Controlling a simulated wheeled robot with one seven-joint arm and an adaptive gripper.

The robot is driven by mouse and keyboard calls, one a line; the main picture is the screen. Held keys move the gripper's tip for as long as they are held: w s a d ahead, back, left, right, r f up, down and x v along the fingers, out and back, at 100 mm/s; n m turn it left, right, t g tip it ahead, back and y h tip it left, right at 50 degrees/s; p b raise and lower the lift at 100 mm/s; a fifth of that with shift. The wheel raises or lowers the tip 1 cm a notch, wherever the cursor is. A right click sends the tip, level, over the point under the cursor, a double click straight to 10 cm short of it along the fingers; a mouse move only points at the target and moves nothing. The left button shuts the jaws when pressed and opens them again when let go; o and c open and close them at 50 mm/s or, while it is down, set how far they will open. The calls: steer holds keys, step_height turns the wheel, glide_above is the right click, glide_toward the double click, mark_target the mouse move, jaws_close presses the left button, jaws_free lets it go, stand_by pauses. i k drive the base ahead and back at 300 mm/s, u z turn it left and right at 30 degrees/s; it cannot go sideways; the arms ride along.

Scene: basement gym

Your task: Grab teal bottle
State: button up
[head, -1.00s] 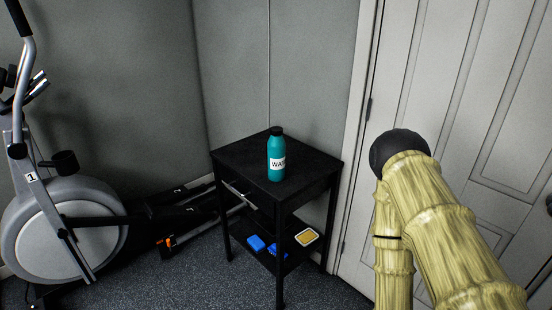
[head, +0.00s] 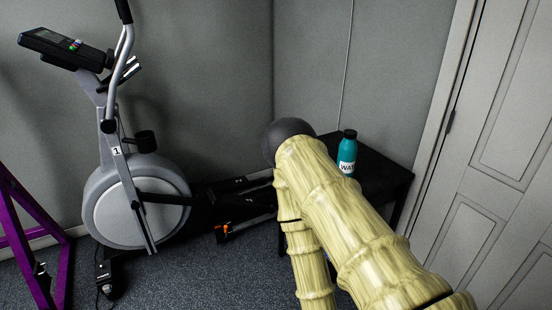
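The teal bottle (head: 347,155) has a black cap and a white label with dark letters. It stands upright on the top of a small black table (head: 385,178) in the corner. My arm, with a pale bamboo-like surface, reaches up from the bottom of the head view and hides the left and front parts of the table. The arm's dark rounded joint shows left of the bottle in the picture. My gripper is not visible in this view.
An elliptical trainer (head: 140,195) stands on the left, its black rail running towards the table. A purple frame (head: 32,240) is at the far left. A white panelled door (head: 500,150) is on the right. Dark carpet (head: 205,280) lies open in front.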

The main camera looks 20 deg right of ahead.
mark_target(347, 150)
steer(key=u, duration=1)
steer(key=i, duration=1.6)
steer(key=z, duration=2.6)
